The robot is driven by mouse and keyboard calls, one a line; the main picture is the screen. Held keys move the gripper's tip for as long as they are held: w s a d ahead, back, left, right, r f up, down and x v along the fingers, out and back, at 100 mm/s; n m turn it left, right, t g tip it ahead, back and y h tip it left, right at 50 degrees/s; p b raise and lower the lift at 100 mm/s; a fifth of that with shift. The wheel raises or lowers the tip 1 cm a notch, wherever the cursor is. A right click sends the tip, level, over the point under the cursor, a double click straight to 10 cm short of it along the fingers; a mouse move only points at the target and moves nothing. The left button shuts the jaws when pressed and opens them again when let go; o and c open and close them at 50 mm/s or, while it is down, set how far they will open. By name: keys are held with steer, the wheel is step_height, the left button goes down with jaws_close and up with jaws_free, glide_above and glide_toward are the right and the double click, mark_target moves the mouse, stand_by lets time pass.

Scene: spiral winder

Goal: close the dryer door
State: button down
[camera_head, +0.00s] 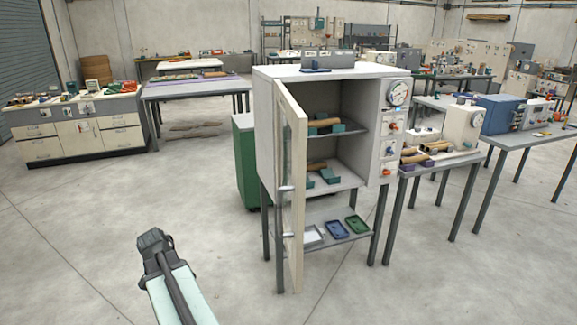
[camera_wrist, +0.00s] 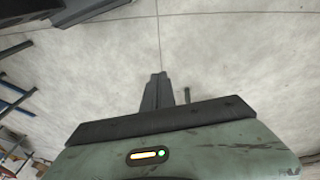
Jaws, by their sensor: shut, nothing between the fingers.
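The dryer (camera_head: 320,71) is a white cabinet on dark legs in the middle of the head view. Its pale framed door (camera_head: 296,190), with a glass pane, is hinged at the cabinet's left side and stands wide open toward me. Two metal handles sit on the door's edge. Brown tubes on green holders rest on the inner shelves. My gripper (camera_head: 152,238) is left of the door and apart from it, above the floor. In the wrist view my gripper (camera_wrist: 154,78) is shut and empty over bare floor.
Below the cabinet a shelf (camera_head: 338,236) holds small coloured trays. A green cabinet (camera_head: 243,160) stands behind the dryer's left side. A table (camera_head: 440,165) with tubes adjoins its right. The floor in front and to the left is clear.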

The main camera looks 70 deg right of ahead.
steer(key=s+d+r+m+g+p, duration=0.1)
steer(key=s+d+r+m+p, duration=0.4)
steer(key=r+p, duration=0.5)
steer(key=s+d+r+m+p, duration=0.3)
steer(key=s+d+r+p, duration=0.35)
steer(key=r+p, duration=0.4)
steer(key=s+d+r+m+g+p, duration=0.1)
steer(key=s+d+r+m+p, duration=0.5)
steer(key=r, duration=0.7)
steer(key=s+d+f+n+b, duration=0.2)
steer(key=s+d+f+b, duration=0.1)
steer(key=s+f+b, duration=0.4)
steer(key=shift+a+b+x, duration=0.25)
steer(key=shift+b+x, duration=0.05)
steer(key=shift+x, duration=1)
steer(key=shift+s+d, duration=0.1)
steer(key=shift+d, duration=0.05)
